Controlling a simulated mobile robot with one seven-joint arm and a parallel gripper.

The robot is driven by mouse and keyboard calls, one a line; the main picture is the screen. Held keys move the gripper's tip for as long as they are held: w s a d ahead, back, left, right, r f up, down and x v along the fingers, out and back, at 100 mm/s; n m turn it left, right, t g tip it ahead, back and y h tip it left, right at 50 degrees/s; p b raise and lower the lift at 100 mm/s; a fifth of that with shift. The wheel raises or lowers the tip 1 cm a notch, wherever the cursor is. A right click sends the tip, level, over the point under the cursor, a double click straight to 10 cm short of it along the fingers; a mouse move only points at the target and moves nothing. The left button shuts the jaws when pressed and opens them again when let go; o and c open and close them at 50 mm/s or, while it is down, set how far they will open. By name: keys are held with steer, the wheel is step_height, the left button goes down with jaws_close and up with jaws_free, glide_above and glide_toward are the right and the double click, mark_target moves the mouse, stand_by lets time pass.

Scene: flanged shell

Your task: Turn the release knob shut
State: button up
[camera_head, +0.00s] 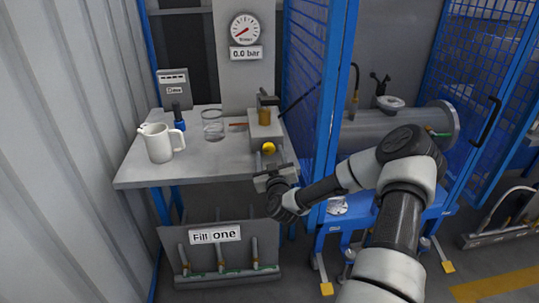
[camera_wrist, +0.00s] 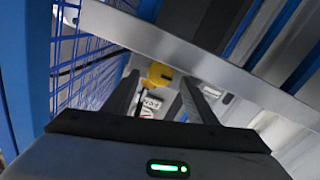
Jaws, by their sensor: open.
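A yellow knob (camera_head: 268,148), which looks like the release knob, sits on the front of a grey block (camera_head: 265,123) at the right end of the grey bench. My gripper (camera_head: 270,171) is just below and in front of the knob at the bench's front edge. In the wrist view the yellow knob (camera_wrist: 159,74) shows beyond the fingertips, roughly between them. My gripper (camera_wrist: 158,100) is open with nothing between its fingers. I cannot tell the knob's turn position. The gauge (camera_head: 244,29) sits above a plate reading "0.0 bar".
The bench (camera_head: 150,172) carries a white jug (camera_head: 158,143), a clear glass (camera_head: 212,125) and a blue-based item (camera_head: 179,124). A blue mesh panel (camera_head: 305,80) stands close to the right of the block. A "Fill one" rack (camera_head: 220,262) stands below, and a flanged shell (camera_head: 400,125) lies right.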

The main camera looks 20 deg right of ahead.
steer(key=shift+x, duration=0.9)
steer(key=shift+c, duration=0.6)
steer(key=c, duration=0.9)
steer(key=shift+c, duration=0.2)
